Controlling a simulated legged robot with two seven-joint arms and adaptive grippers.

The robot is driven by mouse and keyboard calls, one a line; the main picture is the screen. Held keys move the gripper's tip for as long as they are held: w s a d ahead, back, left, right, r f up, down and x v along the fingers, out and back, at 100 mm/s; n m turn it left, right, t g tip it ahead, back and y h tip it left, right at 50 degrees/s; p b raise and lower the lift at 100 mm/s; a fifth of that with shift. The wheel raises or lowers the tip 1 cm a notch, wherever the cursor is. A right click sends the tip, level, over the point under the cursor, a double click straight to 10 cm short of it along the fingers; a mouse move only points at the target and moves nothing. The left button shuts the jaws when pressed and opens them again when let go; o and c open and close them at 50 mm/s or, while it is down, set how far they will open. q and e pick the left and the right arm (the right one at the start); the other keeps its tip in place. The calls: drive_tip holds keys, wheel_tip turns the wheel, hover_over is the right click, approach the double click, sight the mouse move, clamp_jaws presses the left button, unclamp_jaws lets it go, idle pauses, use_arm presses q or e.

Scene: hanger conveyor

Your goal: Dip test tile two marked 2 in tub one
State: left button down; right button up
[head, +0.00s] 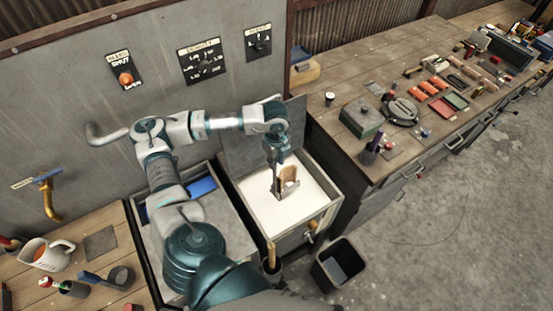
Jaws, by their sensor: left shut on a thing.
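My left gripper (279,179) points down over an open tub (290,240) filled with white liquid. It is shut on a small tan tile (290,173), held upright at the liquid near the middle of the tub. The tile's lower edge is partly hidden by the gripper, so I cannot tell how deep it sits. No number can be read on the tile, and no number shows on the tub. My right gripper is not in view.
The tub's grey lid (240,150) stands open behind it. A covered tub (225,240) is on the left, partly behind my arm. A black bin (340,265) stands on the floor in front. A cluttered wooden bench (350,80) runs along the right, and a wall with control plates is behind.

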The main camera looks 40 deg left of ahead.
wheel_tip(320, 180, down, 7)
drive_tip(key=b, duration=0.6)
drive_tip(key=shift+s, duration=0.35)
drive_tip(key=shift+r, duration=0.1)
